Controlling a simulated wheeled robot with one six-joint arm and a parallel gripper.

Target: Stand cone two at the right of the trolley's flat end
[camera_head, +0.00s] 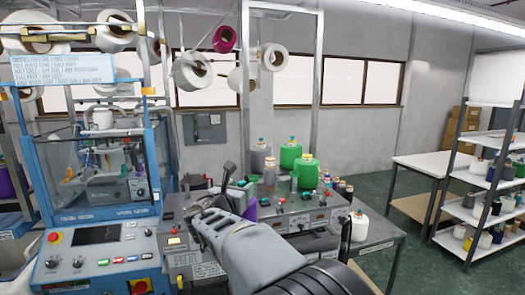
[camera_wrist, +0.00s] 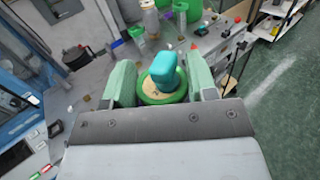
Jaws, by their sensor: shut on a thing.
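My gripper (camera_wrist: 163,82) shows in the wrist view with its two pale green fingers on either side of a green cone (camera_wrist: 150,99) that has a tan top and a teal knob. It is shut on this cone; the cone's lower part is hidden. I see no number on it, so I cannot tell whether it is cone two. In the head view my arm reaches toward the grey bench and hides most of the gripper. A dark flat surface (camera_head: 378,238) extends right of the bench, perhaps the trolley's flat end. A white cone-like container (camera_head: 359,225) with a green top stands on it.
A blue machine (camera_head: 95,175) is at the left. A white table (camera_head: 435,172) and loaded shelves (camera_head: 480,208) stand at the right, with green floor between.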

